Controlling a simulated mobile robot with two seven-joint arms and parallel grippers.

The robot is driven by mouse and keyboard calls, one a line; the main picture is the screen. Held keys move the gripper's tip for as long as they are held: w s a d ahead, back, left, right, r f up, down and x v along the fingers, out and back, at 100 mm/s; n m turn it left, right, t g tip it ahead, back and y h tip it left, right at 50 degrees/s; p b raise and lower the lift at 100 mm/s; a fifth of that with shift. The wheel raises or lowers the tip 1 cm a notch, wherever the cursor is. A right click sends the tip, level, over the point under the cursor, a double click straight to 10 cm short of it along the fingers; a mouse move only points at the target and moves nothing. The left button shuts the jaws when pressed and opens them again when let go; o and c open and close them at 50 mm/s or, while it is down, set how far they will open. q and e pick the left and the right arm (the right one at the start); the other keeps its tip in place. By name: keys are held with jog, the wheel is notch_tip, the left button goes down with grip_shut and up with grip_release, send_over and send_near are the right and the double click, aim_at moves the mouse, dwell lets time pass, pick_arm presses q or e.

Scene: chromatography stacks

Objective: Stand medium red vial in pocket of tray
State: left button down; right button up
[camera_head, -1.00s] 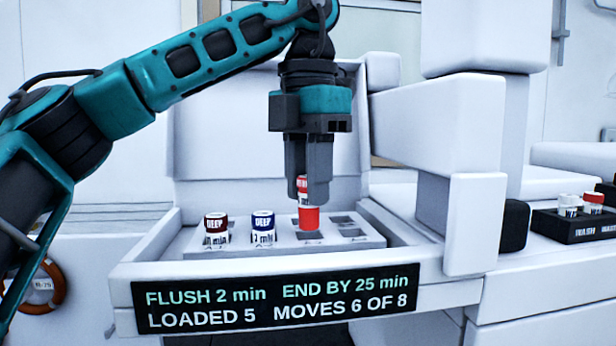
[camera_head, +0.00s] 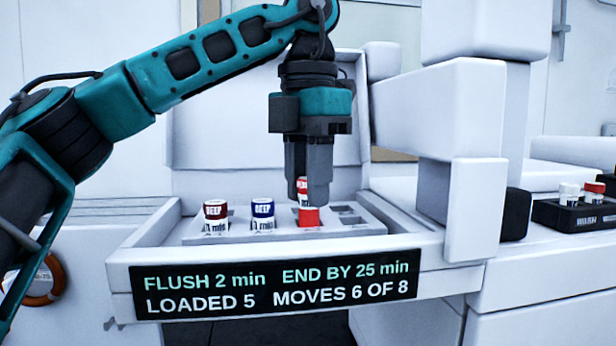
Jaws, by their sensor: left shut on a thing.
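The red vial (camera_head: 308,216) is upright, with a red cap and a red lower part. My left gripper (camera_head: 308,192) points straight down and is shut on it. The vial's lower end is at a front pocket of the tray (camera_head: 342,231); I cannot tell whether it touches the pocket floor. The gripper fingers hide part of the vial. A dark red capped vial (camera_head: 215,215) and a blue capped vial (camera_head: 263,214) stand in pockets to its left. My right gripper is not in view.
The tray sits in a white open drawer (camera_head: 455,247) with raised walls. A display (camera_head: 275,287) on its front reads "LOADED 5" and "MOVES 6 OF 8". A black rack (camera_head: 580,215) with vials stands at the far right.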

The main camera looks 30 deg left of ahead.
pick_arm(q)
jog(key=shift+f, duration=0.4)
jog(key=shift+f+b, duration=0.1)
jog(key=shift+b, duration=0.2)
jog(key=shift+f+b, duration=0.3)
jog(key=shift+f, duration=0.25)
jog(key=shift+c, duration=2)
grip_release()
notch_tip(320, 180, up, 3)
jog(key=p, duration=0.3)
jog(key=shift+f, duration=0.2)
jog(key=shift+r, duration=2.25)
